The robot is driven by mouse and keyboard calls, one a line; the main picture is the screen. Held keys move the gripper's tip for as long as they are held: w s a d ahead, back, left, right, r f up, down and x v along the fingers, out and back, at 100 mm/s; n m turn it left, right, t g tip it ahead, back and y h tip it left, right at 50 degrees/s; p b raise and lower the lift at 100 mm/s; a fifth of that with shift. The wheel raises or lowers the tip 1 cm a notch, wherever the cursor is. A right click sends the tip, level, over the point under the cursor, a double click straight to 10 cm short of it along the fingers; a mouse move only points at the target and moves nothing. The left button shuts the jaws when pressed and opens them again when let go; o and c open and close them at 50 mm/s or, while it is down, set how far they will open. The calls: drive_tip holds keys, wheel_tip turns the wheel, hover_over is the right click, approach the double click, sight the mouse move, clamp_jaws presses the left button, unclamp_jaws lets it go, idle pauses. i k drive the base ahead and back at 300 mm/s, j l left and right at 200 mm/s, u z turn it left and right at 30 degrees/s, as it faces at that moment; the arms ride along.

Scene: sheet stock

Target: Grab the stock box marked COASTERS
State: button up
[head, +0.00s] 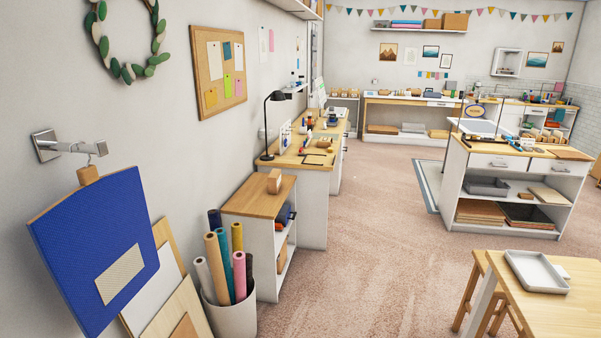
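No box with a readable COASTERS mark shows in the head view. A small tan box (274,181) stands on the wooden top of a low white cabinet (262,200) left of the middle; I cannot make out any lettering on it. Larger brown boxes (455,21) sit on the high wall shelf at the back, too far to read. Small items on the far benches are also too small to identify. My gripper is not in view.
A wooden table with a grey tray (537,271) is at the near right. A white island (515,190) stands farther back. Carpet between is clear.

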sight(274, 178)
drive_tip(key=i+j+z, duration=0.15)
drive_tip(key=i, duration=1.85)
drive_tip(key=i+u, duration=0.1)
drive_tip(key=i, duration=0.55)
drive_tip(key=i+l, duration=0.2)
drive_tip(key=i, duration=0.45)
drive_tip(key=i+l+u, duration=0.15)
drive_tip(key=i, duration=0.5)
drive_tip(key=i+j+u, duration=0.2)
drive_tip(key=i+u, duration=1.15)
drive_tip(key=k+l, duration=0.05)
